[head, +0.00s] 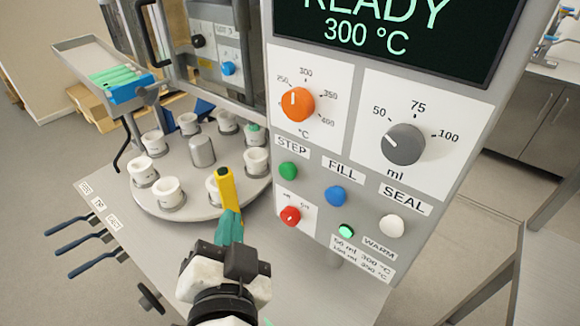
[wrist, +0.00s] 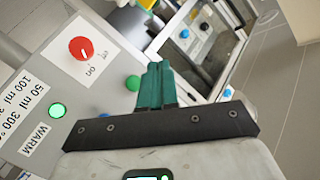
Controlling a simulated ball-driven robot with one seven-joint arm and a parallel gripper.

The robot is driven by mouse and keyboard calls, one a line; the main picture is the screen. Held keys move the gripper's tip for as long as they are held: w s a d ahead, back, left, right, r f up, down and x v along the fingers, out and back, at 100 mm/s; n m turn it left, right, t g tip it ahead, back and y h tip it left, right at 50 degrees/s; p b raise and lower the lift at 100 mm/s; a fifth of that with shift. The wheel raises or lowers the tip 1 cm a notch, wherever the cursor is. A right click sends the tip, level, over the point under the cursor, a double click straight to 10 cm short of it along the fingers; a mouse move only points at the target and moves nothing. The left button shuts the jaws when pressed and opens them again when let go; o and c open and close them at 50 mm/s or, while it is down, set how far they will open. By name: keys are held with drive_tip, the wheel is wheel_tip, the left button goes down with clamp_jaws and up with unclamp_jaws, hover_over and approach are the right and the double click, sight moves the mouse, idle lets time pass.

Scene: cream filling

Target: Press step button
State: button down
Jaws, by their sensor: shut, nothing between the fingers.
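The STEP button (head: 288,171) is a round green button under its label on the grey control panel (head: 313,150). In the wrist view the green button (wrist: 133,83) shows just left of my fingers, partly hidden. I see no contact with the button.
Beside STEP are the blue FILL button (head: 336,196), white SEAL button (head: 392,226) and red switch knob (head: 290,215). A green WARM lamp (head: 346,231) is lit. The screen (head: 395,30) reads READY 300 °C. A turntable (head: 150,207) with several white cups lies behind my gripper.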

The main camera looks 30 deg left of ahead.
sight(288, 171)
drive_tip(key=shift+w, duration=0.1)
drive_tip(key=w+p, duration=0.1)
drive_tip(key=w, duration=0.7)
drive_tip(key=shift+w+d, duration=0.35)
drive_tip(key=shift+d, duration=0.05)
drive_tip(key=shift+w, duration=0.15)
idle(1.8)
drive_tip(key=shift+w, duration=0.25)
